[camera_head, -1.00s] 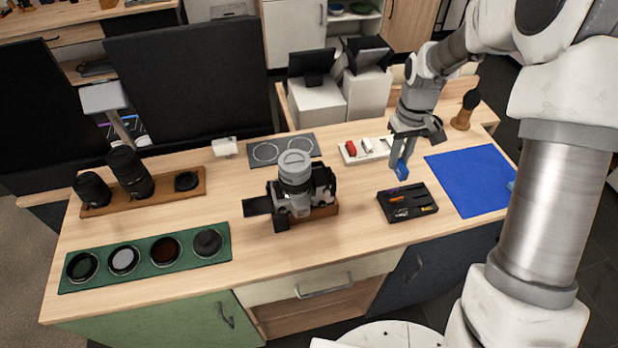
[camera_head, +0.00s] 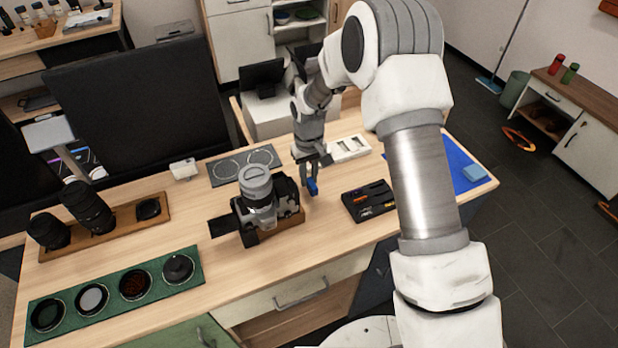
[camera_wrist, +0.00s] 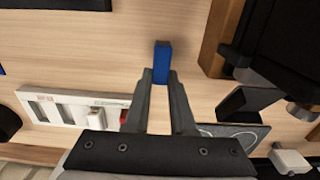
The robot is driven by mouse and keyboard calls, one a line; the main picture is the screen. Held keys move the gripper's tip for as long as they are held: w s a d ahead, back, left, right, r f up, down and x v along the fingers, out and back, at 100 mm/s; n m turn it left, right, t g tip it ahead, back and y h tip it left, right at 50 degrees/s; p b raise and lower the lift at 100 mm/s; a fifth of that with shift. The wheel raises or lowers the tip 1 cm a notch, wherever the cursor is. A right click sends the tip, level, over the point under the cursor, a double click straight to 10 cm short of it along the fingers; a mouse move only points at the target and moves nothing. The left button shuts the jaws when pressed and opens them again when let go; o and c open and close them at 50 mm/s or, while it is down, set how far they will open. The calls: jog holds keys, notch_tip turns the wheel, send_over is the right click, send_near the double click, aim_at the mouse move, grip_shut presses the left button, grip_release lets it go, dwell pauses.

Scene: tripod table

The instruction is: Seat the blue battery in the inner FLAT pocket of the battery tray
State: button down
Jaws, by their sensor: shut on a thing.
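My gripper (camera_head: 312,178) is shut on the blue battery (camera_head: 313,187), holding it between its fingertips just right of the camera on the table. In the wrist view the blue battery (camera_wrist: 162,58) points away from the fingertips (camera_wrist: 161,78) over bare wood; whether it touches the table I cannot tell. The white battery tray (camera_head: 350,157) lies behind and to the right of my gripper. In the wrist view the tray (camera_wrist: 70,99) is at left, with slots, a red piece (camera_wrist: 124,116) and a pale piece (camera_wrist: 97,118). Its labels are too small to read.
The camera (camera_head: 258,197) on its wooden stand is close to the left of my gripper. A black tool tray (camera_head: 369,209) lies to the right, and a grey mat with rings (camera_head: 243,166) behind. My arm hides part of the blue mat (camera_head: 462,165).

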jog(key=shift+f, duration=0.5)
jog(key=shift+f, duration=0.25)
jog(key=c, duration=0.8)
grip_release()
jog(key=shift+o, duration=0.2)
jog(key=shift+r, duration=0.1)
